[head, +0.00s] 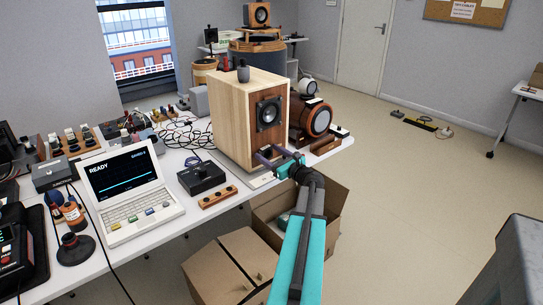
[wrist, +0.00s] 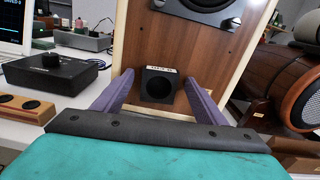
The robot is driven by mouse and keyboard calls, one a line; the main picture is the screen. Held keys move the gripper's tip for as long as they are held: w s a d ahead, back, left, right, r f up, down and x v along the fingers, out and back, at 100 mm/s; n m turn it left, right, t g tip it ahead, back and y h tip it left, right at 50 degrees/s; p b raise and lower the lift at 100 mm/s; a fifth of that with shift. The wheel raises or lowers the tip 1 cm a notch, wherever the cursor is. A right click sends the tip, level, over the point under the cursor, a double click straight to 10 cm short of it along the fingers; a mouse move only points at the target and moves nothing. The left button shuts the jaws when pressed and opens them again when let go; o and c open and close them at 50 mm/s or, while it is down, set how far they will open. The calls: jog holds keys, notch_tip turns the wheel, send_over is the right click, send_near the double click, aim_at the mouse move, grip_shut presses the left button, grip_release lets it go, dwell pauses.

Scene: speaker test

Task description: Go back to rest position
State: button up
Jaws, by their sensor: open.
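My gripper (head: 278,157) is at the front of the wooden speaker cabinet (head: 234,120), near its lower part. In the wrist view, the two purple fingers of my gripper (wrist: 158,88) are spread apart. A small black box with a round opening (wrist: 159,86) shows between them, against the cabinet's brown front panel (wrist: 180,50). I cannot tell whether the fingers touch the box. The cabinet's round driver (head: 268,113) is above my gripper. My teal arm reaches up from the bottom of the head view.
A laptop (head: 128,195) reading READY and a black knob box (head: 202,177) stand on the white table, left of the cabinet. A wooden drum-shaped device (head: 311,120) stands to its right. The floor at right (head: 400,170) is mostly clear.

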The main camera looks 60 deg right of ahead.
jog(key=c, duration=1.2)
jog(key=shift+v, duration=6.2)
